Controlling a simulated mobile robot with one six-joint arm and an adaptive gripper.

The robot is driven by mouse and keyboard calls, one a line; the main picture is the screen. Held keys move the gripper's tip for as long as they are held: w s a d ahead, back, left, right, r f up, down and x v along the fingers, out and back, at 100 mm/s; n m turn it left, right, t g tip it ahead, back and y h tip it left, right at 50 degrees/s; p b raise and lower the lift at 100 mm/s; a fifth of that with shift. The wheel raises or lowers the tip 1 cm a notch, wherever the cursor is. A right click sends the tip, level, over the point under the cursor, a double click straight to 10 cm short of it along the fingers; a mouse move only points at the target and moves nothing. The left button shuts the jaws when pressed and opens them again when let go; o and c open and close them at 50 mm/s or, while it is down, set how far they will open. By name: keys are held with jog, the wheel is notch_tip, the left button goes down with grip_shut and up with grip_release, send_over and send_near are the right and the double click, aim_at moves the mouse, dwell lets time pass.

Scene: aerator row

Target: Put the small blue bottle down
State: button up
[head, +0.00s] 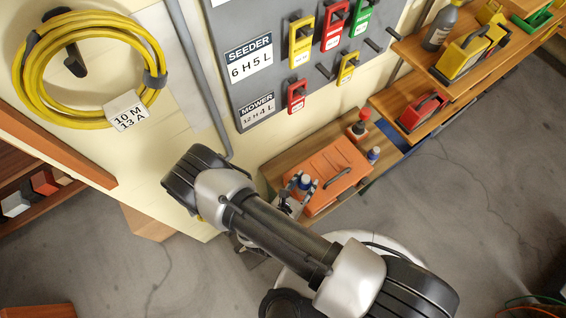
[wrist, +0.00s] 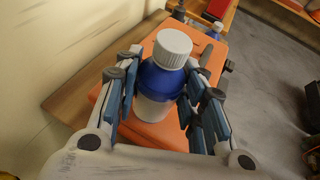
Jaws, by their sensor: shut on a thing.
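The small blue bottle (wrist: 160,82) has a white ribbed cap and a white lower part. It stands roughly upright between the fingers of my gripper (wrist: 165,76), which is shut on it. In the head view the bottle (head: 305,181) shows small at the end of my arm, over the orange case (head: 325,166). The orange case also fills the background behind the bottle in the wrist view (wrist: 108,112).
The case lies on a wooden bench (head: 296,146) against the wall. Shelves with a red case (head: 422,111) are at upper right. A tag board (head: 262,62) hangs above.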

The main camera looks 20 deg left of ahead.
jog(key=w+a+b, duration=0.3)
jog(key=w+a, duration=0.7)
jog(key=a, duration=0.1)
jog(key=f+b, duration=0.1)
jog(key=f, duration=0.2)
jog(key=f+b, duration=0.1)
jog(key=f, duration=0.2)
jog(key=f+b, duration=0.1)
jog(key=f, duration=0.1)
jog(key=shift+s+f, duration=0.3)
jog(key=shift+f, duration=0.1)
jog(key=f, duration=0.1)
jog(key=f+b, duration=0.1)
jog(key=f, duration=0.1)
jog(key=shift+w+a+f+b, duration=0.2)
jog(key=shift+b, duration=0.1)
jog(key=shift+r, duration=0.25)
jog(key=shift+a+f, duration=0.1)
jog(key=shift+f, duration=0.05)
jog(key=o, duration=0.8)
jog(key=shift+r, duration=0.2)
